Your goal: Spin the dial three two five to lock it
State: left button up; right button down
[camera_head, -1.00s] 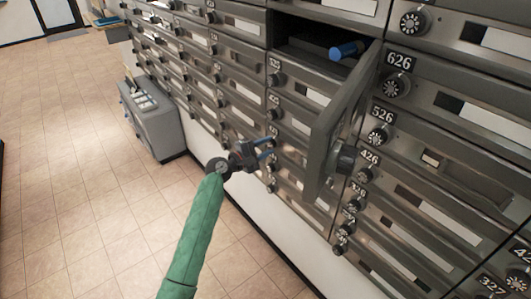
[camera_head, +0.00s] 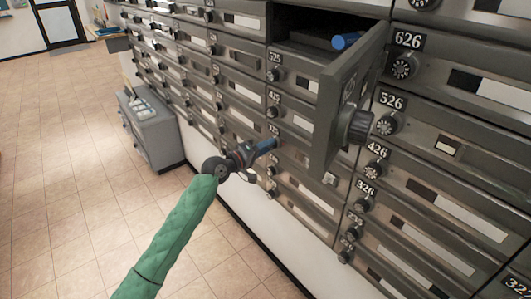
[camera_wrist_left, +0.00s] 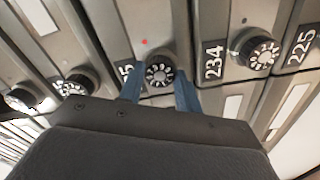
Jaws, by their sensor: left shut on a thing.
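My left gripper (camera_head: 264,149) reaches in from the left to the wall of mailboxes, at the dial beside the label that reads as 325 (camera_head: 273,129). In the left wrist view, the round black dial (camera_wrist_left: 160,74) with pale marks sits between the two blue fingers (camera_wrist_left: 159,92), which are shut on it. Part of its label (camera_wrist_left: 127,72) shows, ending in 5. The head view hides most of this dial behind the gripper. The mailbox door behind it looks closed. My right gripper is not in view.
Neighbouring dials sit close by, such as the one by 234 (camera_wrist_left: 259,53).

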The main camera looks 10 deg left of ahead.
pick_arm(q)
jog(key=shift+f+m+b, duration=0.1)
jog(key=shift+m+b, duration=0.9)
jog(key=shift+m, duration=8.7)
jog(key=o, duration=1)
jog(key=shift+a, duration=0.1)
